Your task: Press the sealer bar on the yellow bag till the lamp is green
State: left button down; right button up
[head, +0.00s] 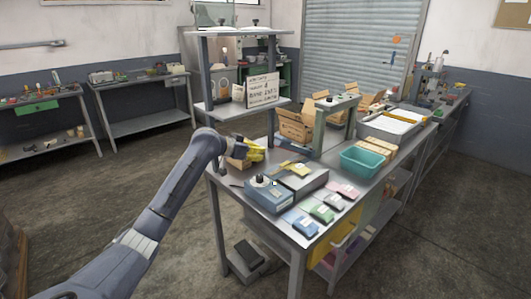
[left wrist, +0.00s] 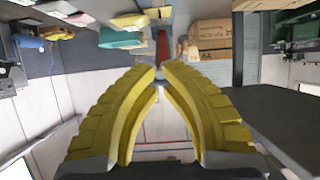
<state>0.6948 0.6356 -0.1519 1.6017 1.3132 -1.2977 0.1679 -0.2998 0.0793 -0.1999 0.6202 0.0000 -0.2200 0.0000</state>
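A yellow bag (head: 299,170) lies on a low grey block on the workbench. Beside it, in front and to the left, stands a blue-grey box (head: 270,196) with a black knob (head: 260,179) on top; it looks like part of the sealer. I cannot make out the sealer bar or the lamp's colour for certain. My left gripper (head: 260,151), with yellow fingers, is above the bench's left side, behind the blue-grey box and apart from the bag. In the left wrist view its fingertips (left wrist: 160,76) meet, with nothing seen between them. My right gripper is out of view.
Blue (head: 300,222), green (head: 322,211) and pink (head: 343,190) packets lie along the bench's front. A teal bin (head: 368,162) stands to the right. A shelf post (head: 216,140) rises near my left gripper, and cardboard boxes (head: 295,125) are behind.

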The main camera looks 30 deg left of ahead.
pick_arm(q)
jog(key=shift+v, duration=0.9)
jog(key=shift+s+f, duration=0.1)
jog(key=shift+f, duration=0.05)
